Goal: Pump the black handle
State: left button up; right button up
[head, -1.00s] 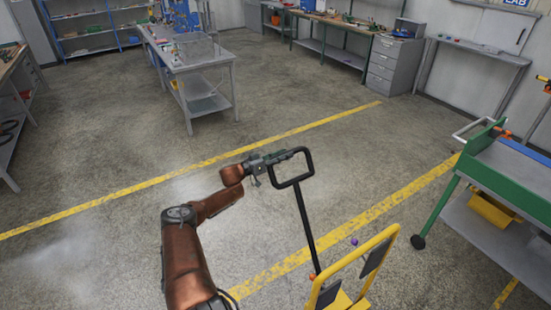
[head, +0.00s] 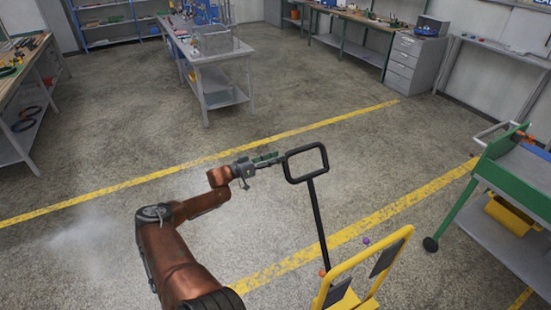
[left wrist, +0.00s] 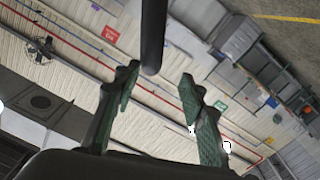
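The black handle (head: 316,215) is a rod with a rectangular loop (head: 306,163) at its top. It rises, leaning left, from the yellow-framed cart (head: 362,268) at the lower middle of the head view. My left gripper (head: 278,158) is just left of the loop, its fingers pointing at the loop's left side. In the left wrist view, my left gripper (left wrist: 160,92) has its two green-faced fingers spread apart. A black bar of the handle (left wrist: 152,40) shows ahead, between the finger lines, with neither finger closed on it. My right gripper is not in view.
A green-and-grey workbench (head: 510,180) stands right of the cart. A small purple object (head: 366,240) shows by the cart frame. A grey table (head: 215,65) stands further back. The floor around the handle is clear, with yellow lines.

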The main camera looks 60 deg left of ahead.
pick_arm(q)
jog(key=shift+s, duration=0.15)
jog(key=s+p, duration=0.6)
jog(key=s, duration=0.2)
jog(key=shift+s, duration=0.4)
dwell(0.5)
dwell(0.5)
dwell(0.3)
